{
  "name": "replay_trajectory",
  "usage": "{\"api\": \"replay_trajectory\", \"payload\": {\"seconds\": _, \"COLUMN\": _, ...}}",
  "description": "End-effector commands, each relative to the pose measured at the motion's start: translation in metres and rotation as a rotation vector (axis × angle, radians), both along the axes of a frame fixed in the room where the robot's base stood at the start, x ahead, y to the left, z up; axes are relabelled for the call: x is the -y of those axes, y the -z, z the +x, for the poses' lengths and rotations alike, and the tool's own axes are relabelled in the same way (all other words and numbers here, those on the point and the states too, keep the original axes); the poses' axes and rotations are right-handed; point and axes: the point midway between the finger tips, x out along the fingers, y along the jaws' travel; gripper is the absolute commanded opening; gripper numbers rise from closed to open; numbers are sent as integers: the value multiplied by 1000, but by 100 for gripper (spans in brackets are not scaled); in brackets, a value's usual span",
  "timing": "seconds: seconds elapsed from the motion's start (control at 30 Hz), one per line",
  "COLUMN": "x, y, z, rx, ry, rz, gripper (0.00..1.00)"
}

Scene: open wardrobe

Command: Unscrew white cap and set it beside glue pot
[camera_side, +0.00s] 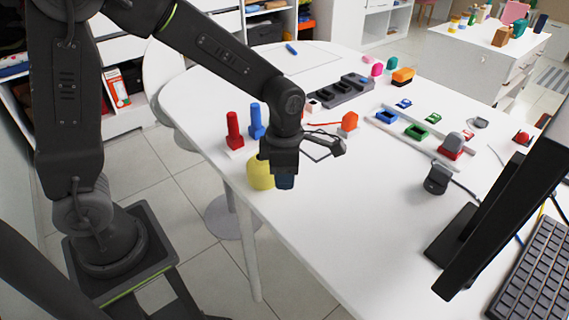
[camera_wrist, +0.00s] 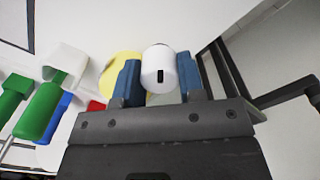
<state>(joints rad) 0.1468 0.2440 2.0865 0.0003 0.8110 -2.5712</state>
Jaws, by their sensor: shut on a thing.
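The white cap (camera_wrist: 159,66) is a short cylinder with a dark slot, seen in the wrist view between the two blue fingers. My gripper (camera_wrist: 160,86) is shut on it. A yellow rounded body, which looks like the glue pot (camera_wrist: 117,70), shows behind and left of the cap. In the side view the glue pot (camera_side: 260,173) stands at the table's near left edge, partly behind my gripper (camera_side: 285,181). The cap is hidden in the side view. I cannot tell whether the cap still touches the pot.
A red peg (camera_side: 234,131) and a blue peg (camera_side: 256,122) stand just behind the pot. The white tabletop (camera_side: 345,215) right of my gripper is clear.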

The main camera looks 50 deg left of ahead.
Motion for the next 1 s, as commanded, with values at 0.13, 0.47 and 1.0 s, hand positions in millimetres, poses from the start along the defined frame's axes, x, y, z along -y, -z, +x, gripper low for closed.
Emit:
{"api": "replay_trajectory", "payload": {"seconds": 0.13, "x": 0, "y": 12, "z": -1, "rx": -2, "ry": 0, "rz": 1, "gripper": 0}}
{"api": "replay_trajectory", "payload": {"seconds": 0.47, "x": 0, "y": 33, "z": 0, "rx": -2, "ry": 1, "rz": 1, "gripper": 0}}
{"api": "replay_trajectory", "payload": {"seconds": 1.0, "x": 0, "y": 37, "z": 0, "rx": -1, "ry": 1, "rz": 1, "gripper": 42}}
